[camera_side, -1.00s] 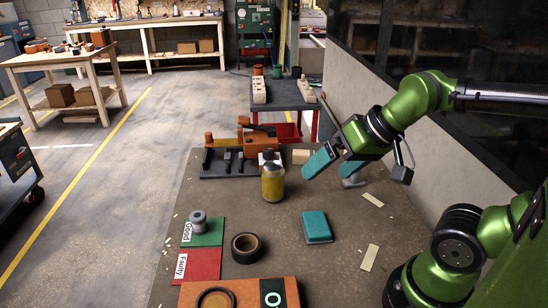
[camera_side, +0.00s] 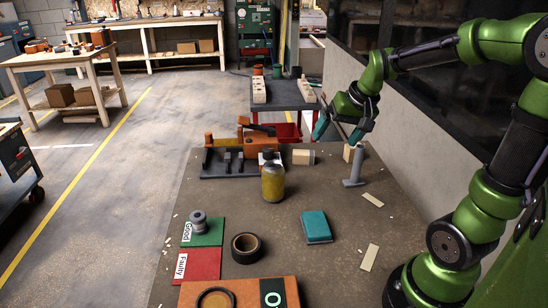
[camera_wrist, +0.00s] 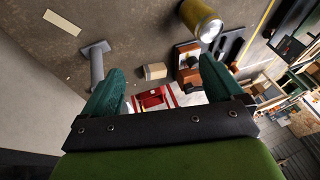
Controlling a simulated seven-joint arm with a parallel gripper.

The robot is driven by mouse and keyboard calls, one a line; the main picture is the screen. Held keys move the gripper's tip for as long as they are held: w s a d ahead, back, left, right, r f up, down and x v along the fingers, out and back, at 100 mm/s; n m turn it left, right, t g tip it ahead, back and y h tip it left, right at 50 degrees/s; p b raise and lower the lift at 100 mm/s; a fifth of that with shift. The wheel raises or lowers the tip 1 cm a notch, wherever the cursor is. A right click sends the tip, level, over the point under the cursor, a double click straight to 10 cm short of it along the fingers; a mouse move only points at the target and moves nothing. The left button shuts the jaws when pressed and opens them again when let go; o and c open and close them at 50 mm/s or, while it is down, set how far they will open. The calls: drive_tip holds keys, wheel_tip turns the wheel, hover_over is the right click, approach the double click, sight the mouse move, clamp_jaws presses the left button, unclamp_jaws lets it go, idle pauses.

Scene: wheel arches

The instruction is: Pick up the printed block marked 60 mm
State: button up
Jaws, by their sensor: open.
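A small beige block (camera_side: 303,157) lies on the table beside the orange and black fixture. Any marking on it is too small to read. It also shows in the wrist view (camera_wrist: 154,71), seen between my fingers but beyond them. A second beige piece (camera_side: 348,153) shows by the grey T-shaped part; I cannot tell which one is marked 60 mm. My gripper (camera_side: 338,136) is at the far end of the table, above and behind the blocks. Its teal fingers are wide apart and empty, as the wrist view (camera_wrist: 158,76) also shows.
The grey T-shaped part (camera_side: 354,169) stands right of the block. A yellow canister (camera_side: 272,183) is in front of the orange fixture (camera_side: 256,140). A teal block (camera_side: 316,226), black ring (camera_side: 245,247) and flat strips lie nearer. A wall (camera_side: 415,165) borders the right.

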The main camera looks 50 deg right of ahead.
drive_tip(key=w+d+f+n+g+h, duration=0.1)
drive_tip(key=d+f, duration=0.1)
drive_tip(key=d, duration=1)
drive_tip(key=w+d+f+h, duration=0.1)
drive_tip(key=w+d+f, duration=0.15)
drive_tip(key=d, duration=0.95)
drive_tip(key=x, duration=0.7)
drive_tip(key=s+x, duration=0.1)
drive_tip(key=x, duration=0.3)
drive_tip(key=shift+d+f, duration=0.25)
drive_tip(key=shift+s+x, duration=0.15)
drive_tip(key=shift+x, duration=1.2)
drive_tip(key=shift+s+x, duration=0.15)
drive_tip(key=shift+x, duration=1.2)
drive_tip(key=shift+d, duration=0.15)
drive_tip(key=shift+c, duration=0.4)
drive_tip(key=c, duration=1)
